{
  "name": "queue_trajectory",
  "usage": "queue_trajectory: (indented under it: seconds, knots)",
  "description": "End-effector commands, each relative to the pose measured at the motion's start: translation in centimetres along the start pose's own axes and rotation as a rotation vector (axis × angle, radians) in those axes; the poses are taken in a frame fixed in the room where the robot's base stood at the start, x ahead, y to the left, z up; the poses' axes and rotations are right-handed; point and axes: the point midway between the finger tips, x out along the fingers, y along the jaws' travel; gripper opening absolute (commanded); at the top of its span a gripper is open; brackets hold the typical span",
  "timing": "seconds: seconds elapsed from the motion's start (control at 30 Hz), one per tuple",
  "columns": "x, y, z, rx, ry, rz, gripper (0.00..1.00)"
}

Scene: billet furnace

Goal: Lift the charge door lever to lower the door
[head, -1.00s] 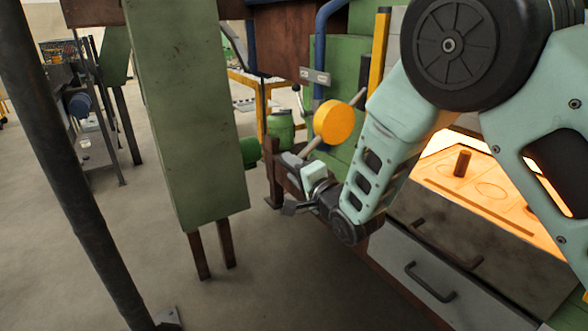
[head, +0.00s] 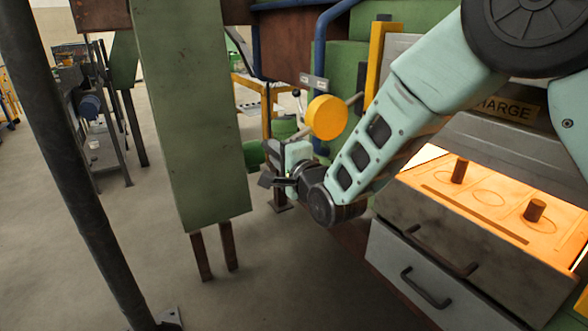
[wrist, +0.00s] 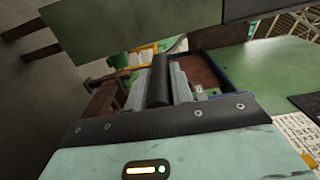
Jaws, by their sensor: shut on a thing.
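My gripper (wrist: 158,88) is shut on the dark, round grip of the charge door lever (wrist: 160,78), which stands between its two grey fingers in the wrist view. In the head view my gripper (head: 296,139) is beside the furnace's left end, just below and left of a yellow disc on a rod. My gripper's body hides most of the lever there. A yellow CHARGE sign (head: 507,108) is on the furnace front, partly behind my arm. Below it a grey panel, seemingly the charge door (head: 500,150), is above the glowing opening, which is uncovered.
Dark billets (head: 460,171) stand on the glowing hearth. A green post (head: 190,110) stands close left of my gripper, and a dark pole (head: 75,180) is farther left. The yellow disc (head: 326,117) is close to my wrist. The floor between is clear.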

Motion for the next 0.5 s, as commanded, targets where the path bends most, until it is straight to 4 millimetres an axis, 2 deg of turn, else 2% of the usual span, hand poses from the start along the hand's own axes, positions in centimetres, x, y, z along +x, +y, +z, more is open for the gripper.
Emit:
queue_trajectory:
  seconds: [0.03,0.23,0.5]
  knots:
    - [0.2,-1.8,0.6,0.047,0.000,-0.006,0.00]
    - [0.5,-7.2,2.0,0.236,0.000,-0.007,0.00]
    - [0.5,-14.6,2.0,0.492,0.001,-0.007,0.00]
